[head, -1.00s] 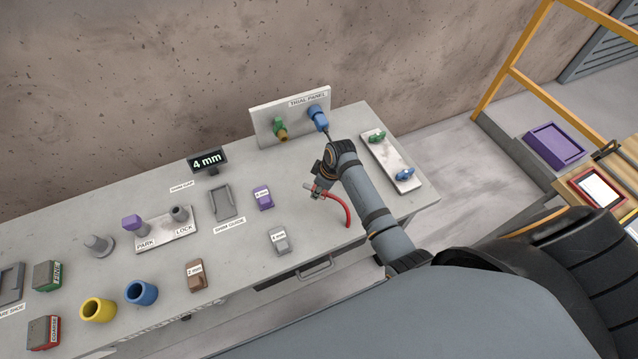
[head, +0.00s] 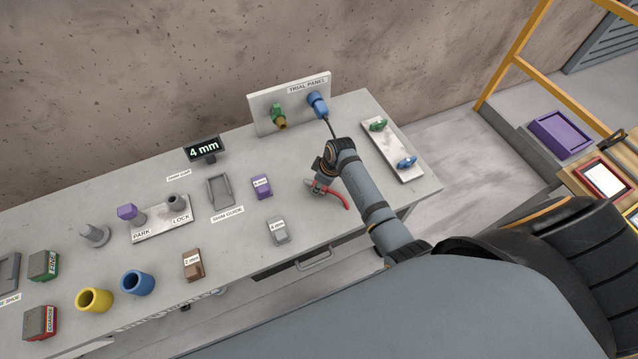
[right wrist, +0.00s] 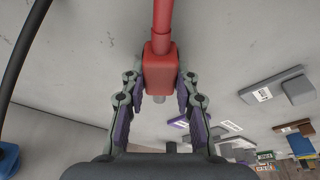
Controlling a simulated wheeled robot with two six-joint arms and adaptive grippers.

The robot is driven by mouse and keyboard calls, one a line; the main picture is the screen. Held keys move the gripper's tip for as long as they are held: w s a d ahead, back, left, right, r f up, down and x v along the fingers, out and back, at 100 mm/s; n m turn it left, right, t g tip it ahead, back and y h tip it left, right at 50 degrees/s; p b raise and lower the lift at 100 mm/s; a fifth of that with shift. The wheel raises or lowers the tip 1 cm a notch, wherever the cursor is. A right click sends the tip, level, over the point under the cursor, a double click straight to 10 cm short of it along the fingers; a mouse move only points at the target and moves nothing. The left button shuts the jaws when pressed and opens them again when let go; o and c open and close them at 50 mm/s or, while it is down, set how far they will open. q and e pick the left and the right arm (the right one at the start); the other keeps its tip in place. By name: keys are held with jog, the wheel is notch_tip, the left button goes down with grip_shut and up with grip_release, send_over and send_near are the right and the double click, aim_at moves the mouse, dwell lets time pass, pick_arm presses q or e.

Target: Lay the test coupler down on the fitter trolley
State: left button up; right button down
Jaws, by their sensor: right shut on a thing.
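The test coupler appears to be the red block (right wrist: 160,72) with a red tube, held between the finger pads of my right gripper (right wrist: 160,84). In the head view my right gripper (head: 322,184) is over the grey bench, and the red tube (head: 338,196) sticks out to its lower right. Whether the coupler touches the bench top cannot be told. My left gripper is out of view. No surface is labelled as the fitter trolley; a wooden-topped stand (head: 578,180) at the right edge is partly cut off.
The trial panel (head: 262,103) stands at the back of the bench (head: 330,238) with green and blue fittings; a dark cable hangs from the blue one (head: 317,104). Labelled blocks and cups lie to the left. A yellow rail (head: 515,50) and purple tray (head: 560,135) are at right.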

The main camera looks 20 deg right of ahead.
aim_at(328, 189)
jog(key=shift+f, duration=0.45)
jog(key=c, duration=0.9)
grip_release()
jog(key=shift+c, duration=0.2)
jog(key=v, duration=1.2)
